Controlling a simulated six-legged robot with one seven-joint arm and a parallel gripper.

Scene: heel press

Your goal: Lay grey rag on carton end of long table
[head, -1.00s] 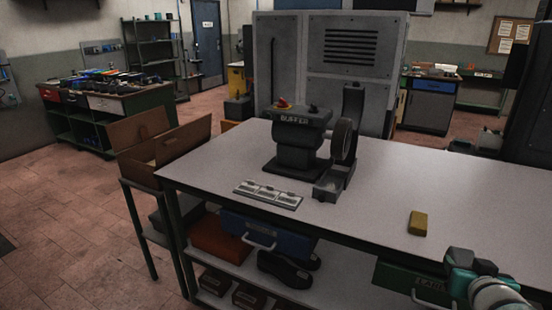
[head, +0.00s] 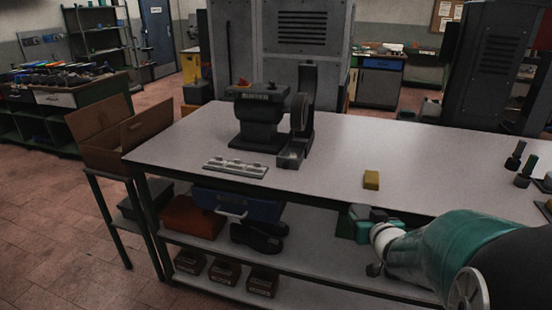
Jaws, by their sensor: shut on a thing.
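The long table (head: 330,150) has a pale grey top and runs from the left across to the right edge of the head view. An open brown carton (head: 110,140) stands beside its left end, on a separate dark stand. My gripper (head: 367,217) is low at the table's front edge, right of centre, and reaches in from the right. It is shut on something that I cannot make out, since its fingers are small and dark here. I cannot pick out a grey rag for certain. The table's left end shows as bare.
The buffer machine (head: 258,118) stands towards the back of the table. A pale slotted strip (head: 235,168) lies before it, and a yellow block (head: 371,180) lies above my gripper. Dark upright tools (head: 522,170) stand at right. Shelves below hold bins and shoes (head: 258,238).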

